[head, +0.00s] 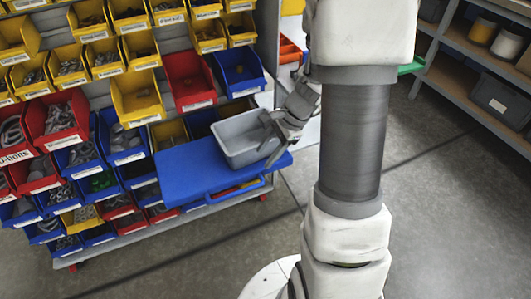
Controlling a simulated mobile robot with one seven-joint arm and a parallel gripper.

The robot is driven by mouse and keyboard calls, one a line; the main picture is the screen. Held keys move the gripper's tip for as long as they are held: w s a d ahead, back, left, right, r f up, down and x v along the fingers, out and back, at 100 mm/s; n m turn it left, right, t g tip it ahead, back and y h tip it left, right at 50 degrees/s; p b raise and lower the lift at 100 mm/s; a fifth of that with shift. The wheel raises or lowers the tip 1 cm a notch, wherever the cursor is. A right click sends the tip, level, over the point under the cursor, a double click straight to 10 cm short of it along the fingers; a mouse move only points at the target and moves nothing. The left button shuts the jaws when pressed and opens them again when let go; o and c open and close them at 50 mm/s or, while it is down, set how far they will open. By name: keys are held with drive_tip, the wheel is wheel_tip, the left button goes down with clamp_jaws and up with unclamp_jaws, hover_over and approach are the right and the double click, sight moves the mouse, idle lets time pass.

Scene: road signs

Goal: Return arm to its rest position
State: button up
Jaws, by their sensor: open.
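My gripper (279,127) is open at the right end of the grey bin (238,143). Its fingers overlap the bin's right rim in this view, and I cannot tell whether they touch it. The bin sits upright on a blue shelf (190,174) and looks empty where its inside shows. My white and grey arm rises in front of the camera and hides the area behind it.
A rack of yellow, red and blue bins (137,97) with small hardware fills the left. A grey shelving unit (465,75) with boxes stands at the right. Bare floor (445,215) lies open at the lower right.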

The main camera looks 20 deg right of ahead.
drive_tip(key=s+a+r+n+t+h, duration=0.2)
drive_tip(key=s+a+r+n, duration=0.2)
drive_tip(key=s+r+n, duration=0.45)
drive_tip(key=s+a+r+n+t+h, duration=0.2)
drive_tip(key=s+a+r+n+h, duration=0.3)
drive_tip(key=r+n, duration=0.55)
wheel_tip(320, 180, up, 18)
drive_tip(key=s+m+y+p, duration=0.1)
drive_tip(key=y+p, duration=0.1)
drive_tip(key=p, duration=1.4)
drive_tip(key=shift+s+d, duration=0.2)
drive_tip(key=shift+d, duration=0.25)
